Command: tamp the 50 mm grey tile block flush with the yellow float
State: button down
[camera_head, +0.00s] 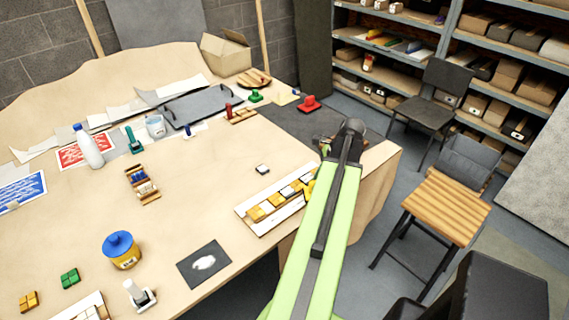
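A long mosaic panel (248,222) lies near the table's right front edge. It holds a row of yellow and pale grey-white tile blocks; I cannot tell which is the 50 mm grey one or whether any stands proud. A small loose block (262,169) with a pale top and dark sides lies behind the panel. A yellow piece (308,188), possibly the yellow float, shows at the panel's right end, mostly hidden by my green arm. My arm crosses in front of that end.
A red float (309,104) and a green float (255,97) stand at the back right. The table (210,200) is clear left of the panel.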

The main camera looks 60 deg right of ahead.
jog(key=w+a+r+m+p, duration=0.25)
jog(key=w+r+p, duration=0.35)
jog(key=w, duration=0.4)
jog(key=b, duration=0.6)
send_over(286, 191)
jog(key=shift+n+h, duration=0.3)
jog(key=shift+n, duration=0.05)
notch_tip(286, 191, down, 6)
jog(key=shift+r, duration=0.1)
jog(key=shift+f+b, duration=0.8)
dwell(0.9)
notch_tip(286, 191, up, 7)
jog(key=p, duration=0.7)
